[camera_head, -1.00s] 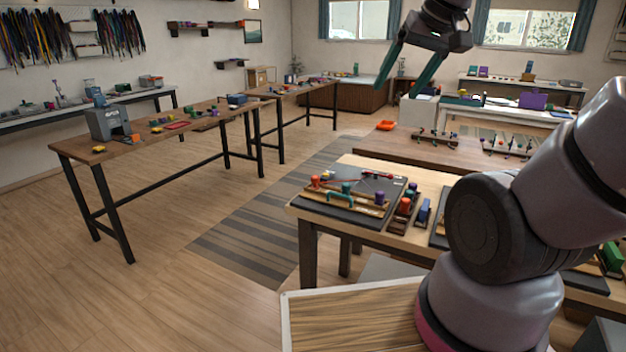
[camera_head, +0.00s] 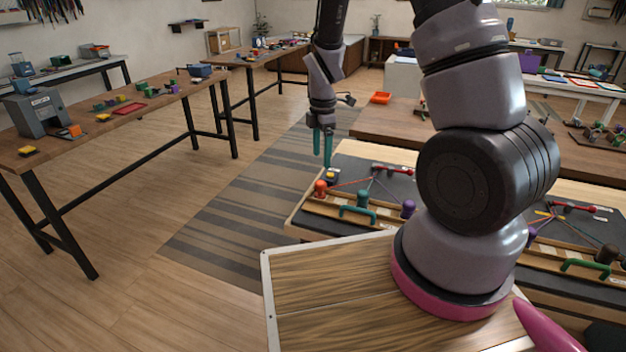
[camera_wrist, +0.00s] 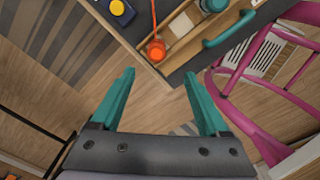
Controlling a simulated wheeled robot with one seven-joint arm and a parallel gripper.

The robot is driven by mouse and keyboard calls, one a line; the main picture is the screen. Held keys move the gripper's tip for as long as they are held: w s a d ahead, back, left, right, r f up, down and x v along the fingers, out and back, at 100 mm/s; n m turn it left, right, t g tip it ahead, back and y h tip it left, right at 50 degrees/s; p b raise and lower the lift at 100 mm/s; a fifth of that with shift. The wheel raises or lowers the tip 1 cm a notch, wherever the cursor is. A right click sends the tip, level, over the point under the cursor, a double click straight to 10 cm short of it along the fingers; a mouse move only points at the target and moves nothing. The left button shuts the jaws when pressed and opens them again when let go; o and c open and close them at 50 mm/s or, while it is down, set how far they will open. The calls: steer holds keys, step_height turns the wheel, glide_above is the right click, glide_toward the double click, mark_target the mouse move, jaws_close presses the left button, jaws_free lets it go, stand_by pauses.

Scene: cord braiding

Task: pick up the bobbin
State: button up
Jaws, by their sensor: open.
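Several bobbins stand at the near-left bench. An orange bobbin (camera_head: 320,187) with an orange cord is at the left end of a wooden rack (camera_head: 340,209). A teal bobbin (camera_head: 362,198) and a purple bobbin (camera_head: 408,207) stand to its right. In the wrist view the orange bobbin (camera_wrist: 156,50) lies just beyond the fingertips, centred between them, and the teal bobbin (camera_wrist: 213,4) is cut by the top edge. My gripper (camera_head: 322,160) is open and empty, pointing down above the bench's left corner. Which bobbin is meant cannot be told.
A teal handle (camera_head: 358,213) arches at the rack's front. A yellow-topped block (camera_head: 331,174) sits close behind the orange bobbin. Cords run to a red-ended bar (camera_head: 392,169) on the dark board. Open floor (camera_head: 190,290) lies to the left.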

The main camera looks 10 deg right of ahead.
glide_above(320, 183)
step_height(320, 183, down, 6)
steer(key=shift+r, duration=0.15)
step_height(320, 183, down, 6)
steer(key=shift+w+r, duration=0.1)
steer(key=shift+r, duration=0.05)
jaws_close()
